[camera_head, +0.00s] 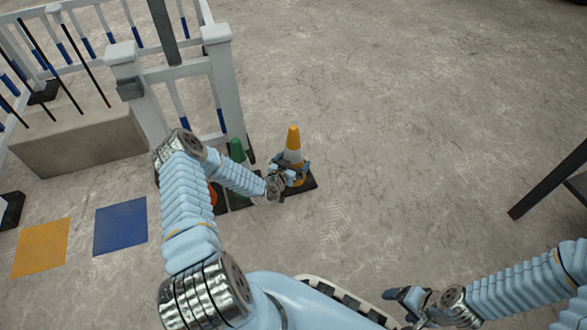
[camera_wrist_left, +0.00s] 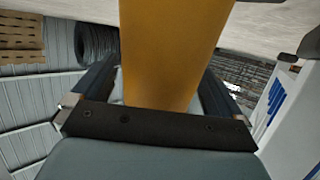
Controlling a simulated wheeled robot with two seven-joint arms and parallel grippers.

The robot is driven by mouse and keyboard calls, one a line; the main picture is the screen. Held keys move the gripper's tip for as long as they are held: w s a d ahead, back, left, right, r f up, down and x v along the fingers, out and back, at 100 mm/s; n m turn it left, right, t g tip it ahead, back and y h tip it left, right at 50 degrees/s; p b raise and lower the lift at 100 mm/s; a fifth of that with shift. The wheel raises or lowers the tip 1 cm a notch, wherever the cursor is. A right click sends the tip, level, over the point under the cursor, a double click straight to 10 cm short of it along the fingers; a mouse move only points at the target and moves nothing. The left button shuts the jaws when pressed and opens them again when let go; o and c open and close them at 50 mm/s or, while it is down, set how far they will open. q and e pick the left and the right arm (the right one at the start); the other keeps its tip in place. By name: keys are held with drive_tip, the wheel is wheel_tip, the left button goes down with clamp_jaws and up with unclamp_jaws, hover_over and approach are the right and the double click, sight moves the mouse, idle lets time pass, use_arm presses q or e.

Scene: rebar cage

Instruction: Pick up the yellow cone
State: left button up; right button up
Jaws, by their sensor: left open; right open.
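The yellow cone (camera_head: 293,141) has a white band and stands upright on a dark square base on the floor. My left gripper (camera_head: 296,170) is at the cone's lower body, its fingers on either side of it. In the left wrist view the yellow cone (camera_wrist_left: 170,50) fills the space between the two open fingers (camera_wrist_left: 160,95). I cannot tell whether the fingers touch it. My right gripper (camera_head: 405,305) is open and empty, low at the right, away from the cone.
A green cone (camera_head: 237,150) and an orange cone (camera_head: 213,195), partly hidden by my left arm, stand left of the yellow one. A white railing (camera_head: 225,85) and a concrete block (camera_head: 80,140) are behind. Blue (camera_head: 120,226) and orange (camera_head: 41,247) squares lie left.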

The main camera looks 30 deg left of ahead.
use_arm(q)
drive_tip(key=shift+w+f, duration=0.1)
drive_tip(key=shift+w, duration=0.3)
drive_tip(key=c, duration=1.3)
